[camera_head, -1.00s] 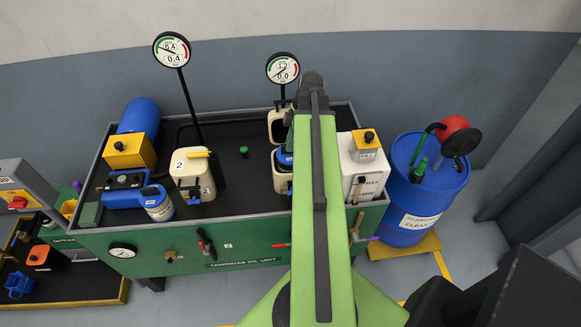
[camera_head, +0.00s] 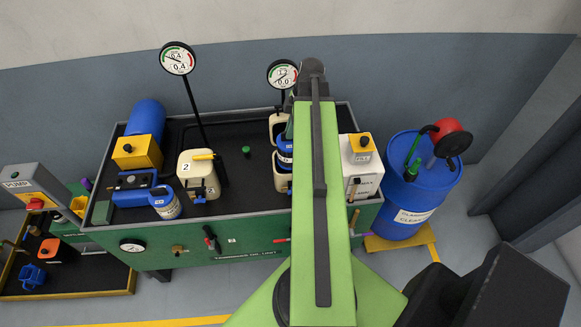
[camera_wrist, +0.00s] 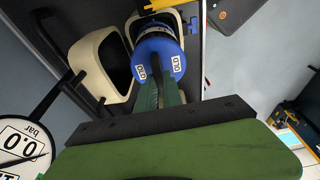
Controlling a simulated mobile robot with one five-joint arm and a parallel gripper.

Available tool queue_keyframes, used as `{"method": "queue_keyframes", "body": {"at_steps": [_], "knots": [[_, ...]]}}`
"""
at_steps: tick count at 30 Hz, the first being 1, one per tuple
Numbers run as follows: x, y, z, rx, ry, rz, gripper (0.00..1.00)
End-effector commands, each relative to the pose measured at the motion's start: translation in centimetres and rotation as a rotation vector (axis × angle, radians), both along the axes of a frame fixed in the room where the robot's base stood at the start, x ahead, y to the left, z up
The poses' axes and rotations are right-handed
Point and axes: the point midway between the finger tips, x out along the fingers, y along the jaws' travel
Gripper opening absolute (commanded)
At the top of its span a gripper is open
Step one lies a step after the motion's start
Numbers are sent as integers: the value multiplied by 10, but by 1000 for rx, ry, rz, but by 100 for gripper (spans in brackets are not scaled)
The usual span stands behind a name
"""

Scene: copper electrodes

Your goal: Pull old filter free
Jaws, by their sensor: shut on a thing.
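The old filter (camera_wrist: 158,52) is a blue canister with "OLD" labels, in the upper middle of the wrist view. My gripper (camera_wrist: 160,92) has its green fingers closed on the filter's near end. A cream housing (camera_wrist: 186,14) stands behind the filter; I cannot tell whether the filter's far end is still inside it. An open cream part (camera_wrist: 104,62) lies just left of the filter. In the head view the filter (camera_head: 285,152) shows as a blue strip left of my arm, above cream housing (camera_head: 281,185). My fingers are hidden there by the arm.
A second cream housing (camera_head: 198,170) marked 2 and a blue-and-white canister (camera_head: 164,203) stand left on the green oil unit (camera_head: 170,250). A 0.0 gauge (camera_head: 282,74) rises behind the filter. A white tank (camera_head: 361,178) and blue drum (camera_head: 408,205) are at right.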

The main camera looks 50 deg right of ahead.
Motion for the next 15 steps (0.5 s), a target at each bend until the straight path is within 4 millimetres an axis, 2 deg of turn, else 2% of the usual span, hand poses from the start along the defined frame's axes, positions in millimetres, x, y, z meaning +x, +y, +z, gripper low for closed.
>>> {"method": "queue_keyframes", "body": {"at_steps": [1,15], "knots": [[0,0,9,0,0,0,0],[-1,-1,47,0,0,-1,0]]}}
